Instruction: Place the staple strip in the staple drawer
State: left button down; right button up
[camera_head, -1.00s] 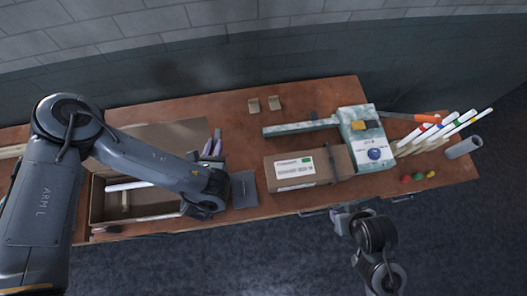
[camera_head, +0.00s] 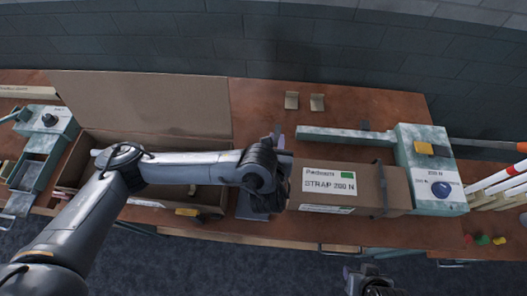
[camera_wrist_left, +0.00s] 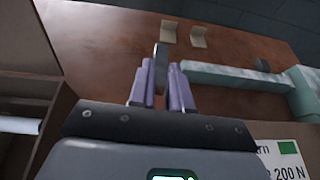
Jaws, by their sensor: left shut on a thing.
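My left gripper (camera_head: 279,140) is over the bench just behind the left end of the labelled carton. In the left wrist view its two purple fingers (camera_wrist_left: 161,88) are shut on a thin grey strip (camera_wrist_left: 161,56), which looks like the staple strip and points up and away. In the head view the strip is too small to make out clearly. A pale green device (camera_head: 45,122) with a knob stands at the far left, with an open drawer-like tray (camera_head: 27,175) in front; I cannot tell if this is the staple drawer. My right gripper (camera_head: 352,278) is partly cut off at the bottom edge.
An open cardboard box (camera_head: 205,197) lies under my left arm, its lid (camera_head: 150,100) raised. The strap carton (camera_head: 395,190) lies beside a green machine (camera_head: 430,150). Two small tan brackets (camera_head: 291,100) stand behind. White tubes (camera_head: 500,178) are at right. Bare bench shows behind.

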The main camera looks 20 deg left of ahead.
pick_arm(q)
jog(key=shift+y, duration=0.4)
jog(key=f+b, duration=0.1)
jog(key=f, duration=0.1)
jog(key=w+a+f+b, duration=0.1)
jog(key=f+b, duration=0.1)
jog(key=f, duration=0.1)
jog(key=f+b, duration=0.2)
jog(key=shift+w+a+f, duration=0.15)
jog(key=shift+a+f, duration=0.05)
jog(key=shift+a, duration=0.05)
jog(key=shift+n, duration=0.3)
jog(key=shift+f+b, duration=1.25)
jog(key=shift+f, duration=1)
pick_arm(e)
notch_tip(320, 180, down, 9)
jog(key=shift+r, duration=0.15)
pick_arm(q)
jog(key=shift+f, duration=0.15)
jog(key=c, duration=1.5)
grip_release()
jog(key=o, duration=0.4)
jog(key=shift+o, duration=0.2)
pick_arm(e)
jog(key=shift+d, duration=0.1)
